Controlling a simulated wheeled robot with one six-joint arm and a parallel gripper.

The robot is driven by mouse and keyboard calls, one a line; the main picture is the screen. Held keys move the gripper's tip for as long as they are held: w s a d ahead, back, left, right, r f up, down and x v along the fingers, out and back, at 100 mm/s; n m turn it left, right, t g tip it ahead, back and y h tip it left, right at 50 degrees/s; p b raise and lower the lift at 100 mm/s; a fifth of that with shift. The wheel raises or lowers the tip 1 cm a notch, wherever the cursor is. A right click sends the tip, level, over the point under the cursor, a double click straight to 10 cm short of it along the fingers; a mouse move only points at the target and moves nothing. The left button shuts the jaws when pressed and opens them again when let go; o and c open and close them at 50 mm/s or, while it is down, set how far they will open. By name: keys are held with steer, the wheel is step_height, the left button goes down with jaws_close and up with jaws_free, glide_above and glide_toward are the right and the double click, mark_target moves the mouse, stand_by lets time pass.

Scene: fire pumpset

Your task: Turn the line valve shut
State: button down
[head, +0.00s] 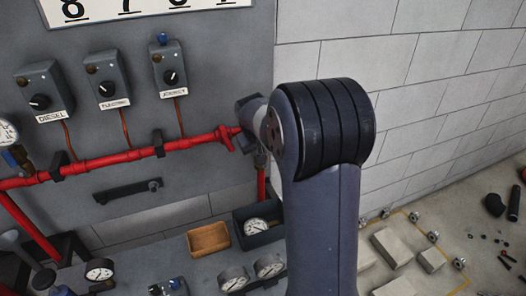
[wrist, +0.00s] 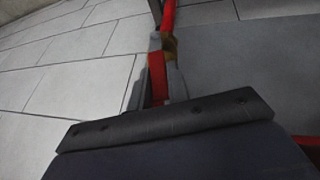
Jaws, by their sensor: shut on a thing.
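The line valve shows in the wrist view as a small brass-brown body (wrist: 169,44) on the red pipe, with a red handle (wrist: 157,76) beside it. My gripper (wrist: 159,82) has its grey fingers on either side of the red handle and is shut on it. In the head view my arm covers most of the valve and gripper at the right end of the red pipe (head: 200,139). How far the handle is turned cannot be told.
Control boxes marked diesel (head: 44,92), electric (head: 108,80) and jockey (head: 169,69) hang above the pipe. Below are a wooden tray (head: 208,239), a dark bin (head: 244,238) holding a gauge, and loose gauges (head: 233,278). A block wall (head: 420,90) stands at right.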

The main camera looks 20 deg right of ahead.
steer(key=shift+a, duration=0.15)
steer(key=c, duration=1.3)
jaws_free()
steer(key=shift+c, duration=0.2)
steer(key=shift+r, duration=0.1)
steer(key=b+v, duration=0.1)
steer(key=v, duration=0.9)
steer(key=shift+s+a+r, duration=0.2)
steer(key=shift+s+r, duration=0.05)
